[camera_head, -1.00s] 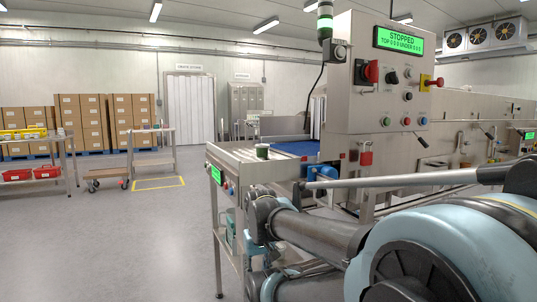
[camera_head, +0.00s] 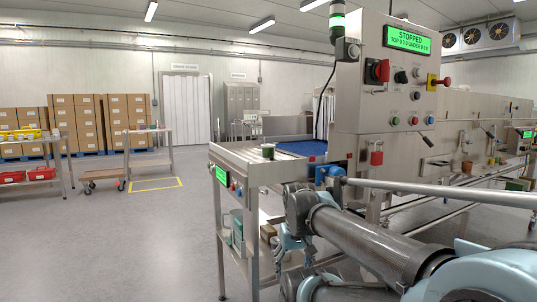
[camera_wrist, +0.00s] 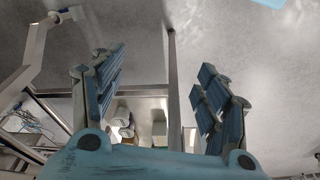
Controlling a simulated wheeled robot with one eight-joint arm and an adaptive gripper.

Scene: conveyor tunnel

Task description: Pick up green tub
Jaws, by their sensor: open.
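The green tub (camera_head: 268,152) is small and dark green with a pale top. It stands upright on the metal infeed table (camera_head: 237,156) of the conveyor machine, just left of the blue belt. In the wrist view my gripper (camera_wrist: 162,85) is open, its two blue padded fingers wide apart with nothing between them. The green tub on the table cannot be made out in the wrist view.
The control cabinet (camera_head: 390,85) with a green "STOPPED" display rises right of the blue belt (camera_head: 303,148). A lower shelf with containers shows below the table. A cart (camera_head: 104,177), a side table (camera_head: 150,133) and stacked cartons (camera_head: 75,118) stand at left.

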